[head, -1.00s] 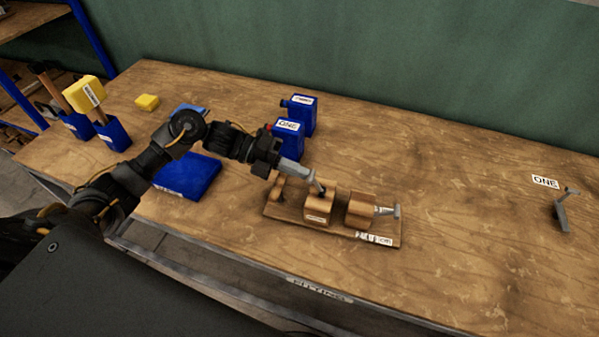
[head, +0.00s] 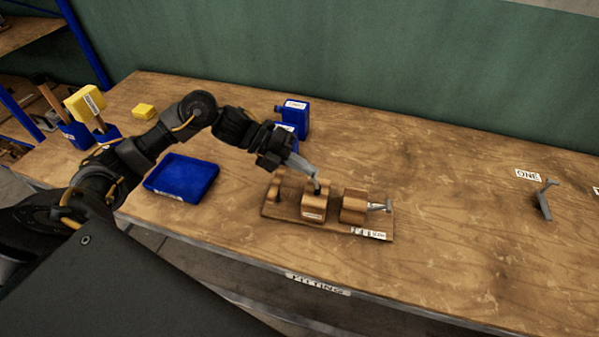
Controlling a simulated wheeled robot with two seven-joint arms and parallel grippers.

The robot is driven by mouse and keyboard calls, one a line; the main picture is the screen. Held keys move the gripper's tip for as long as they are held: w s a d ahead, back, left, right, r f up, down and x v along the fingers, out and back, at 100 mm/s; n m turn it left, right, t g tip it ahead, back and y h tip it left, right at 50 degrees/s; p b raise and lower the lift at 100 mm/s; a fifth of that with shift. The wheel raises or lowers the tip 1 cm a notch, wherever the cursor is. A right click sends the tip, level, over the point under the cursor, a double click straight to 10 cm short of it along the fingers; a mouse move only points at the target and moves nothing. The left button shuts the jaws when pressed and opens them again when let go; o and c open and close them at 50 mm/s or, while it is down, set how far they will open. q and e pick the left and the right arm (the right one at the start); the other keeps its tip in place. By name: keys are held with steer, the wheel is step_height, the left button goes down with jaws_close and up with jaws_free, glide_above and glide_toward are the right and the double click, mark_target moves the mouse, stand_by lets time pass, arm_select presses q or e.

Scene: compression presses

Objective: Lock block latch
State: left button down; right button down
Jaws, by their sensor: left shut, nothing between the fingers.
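A wooden fixture board (head: 280,213) lies on the bench near its front edge. It carries a middle wooden block (head: 313,207) with a small label, a right wooden block (head: 354,208) with a metal handle (head: 379,206) pointing right, and a smaller wooden post (head: 274,191) at the left. A small dark latch piece (head: 317,187) shows on top of the middle block. My left gripper (head: 316,178) is shut, its fingertips at this latch piece from above; whether they touch it I cannot tell. My right gripper is not in view.
A blue tray (head: 182,179) lies left of the board. Blue containers (head: 296,117) stand behind my left arm. Blue holders with tools and a yellow block (head: 144,111) are at the far left. A metal lever (head: 544,201) by a "ONE" label (head: 528,175) is at the right; bench between is clear.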

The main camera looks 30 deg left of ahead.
arm_select(q)
steer(key=shift+w+d, duration=0.1)
steer(key=shift+d, duration=0.25)
steer(key=shift+w+d+r+b, duration=0.1)
steer(key=shift+w+d+b, duration=0.1)
steer(key=shift+d+b, duration=0.25)
steer(key=shift+w+d+r+b, duration=0.15)
steer(key=shift+d+b, duration=0.1)
steer(key=shift+d, duration=0.25)
steer(key=shift+w+d+b, duration=0.25)
steer(key=shift+d+b, duration=0.15)
steer(key=shift+d, duration=0.5)
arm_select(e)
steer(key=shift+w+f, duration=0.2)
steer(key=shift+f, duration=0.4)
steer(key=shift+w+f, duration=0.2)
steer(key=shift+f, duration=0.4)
arm_select(q)
steer(key=shift+r, duration=0.1)
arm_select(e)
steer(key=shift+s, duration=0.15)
arm_select(q)
steer(key=shift+r, duration=0.15)
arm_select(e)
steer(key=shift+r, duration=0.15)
arm_select(q)
steer(key=shift+r+p, duration=0.55)
steer(key=shift+r, duration=0.1)
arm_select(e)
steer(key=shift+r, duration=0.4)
